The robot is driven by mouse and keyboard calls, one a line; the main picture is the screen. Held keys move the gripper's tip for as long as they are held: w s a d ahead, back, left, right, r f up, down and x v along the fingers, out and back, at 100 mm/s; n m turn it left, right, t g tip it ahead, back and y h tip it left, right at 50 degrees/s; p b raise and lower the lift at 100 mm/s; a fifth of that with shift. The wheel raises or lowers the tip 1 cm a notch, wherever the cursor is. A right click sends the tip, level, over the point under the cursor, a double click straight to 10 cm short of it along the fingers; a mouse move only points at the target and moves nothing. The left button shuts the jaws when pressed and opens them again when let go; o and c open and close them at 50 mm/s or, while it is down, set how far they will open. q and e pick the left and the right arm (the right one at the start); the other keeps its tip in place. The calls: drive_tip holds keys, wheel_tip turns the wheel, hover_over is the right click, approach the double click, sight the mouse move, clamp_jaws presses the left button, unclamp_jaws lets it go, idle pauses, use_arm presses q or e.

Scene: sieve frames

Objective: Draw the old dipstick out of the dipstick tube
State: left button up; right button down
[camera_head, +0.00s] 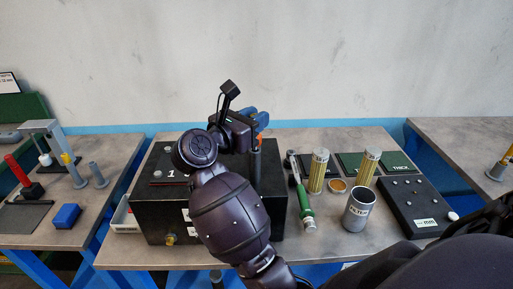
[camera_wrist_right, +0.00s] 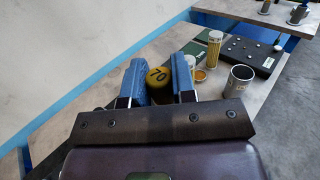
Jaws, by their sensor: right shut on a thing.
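My right gripper (camera_head: 262,121) is above the back right part of a black box (camera_head: 160,215) on the middle table. In the right wrist view, its two blue fingers (camera_wrist_right: 158,82) are shut on a round yellow knob with dark marks, which I take as the handle of the old dipstick (camera_wrist_right: 158,78). A dark upright tube, apparently the dipstick tube (camera_head: 256,165), shows under the gripper beside my arm. Whether the stick is still inside the tube is hidden. My left gripper is not in view.
Right of the box are a green-handled tool (camera_head: 305,205), yellow filter cylinders (camera_head: 318,172), a grey cup (camera_head: 358,210) and a black panel with pegs (camera_head: 418,205). A side table at left holds a blue block (camera_head: 66,215). A wall (camera_head: 350,60) stands behind.

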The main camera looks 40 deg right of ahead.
drive_tip(key=shift+r, duration=0.1)
drive_tip(key=shift+r+p, duration=0.7)
drive_tip(key=shift+r, duration=1.15)
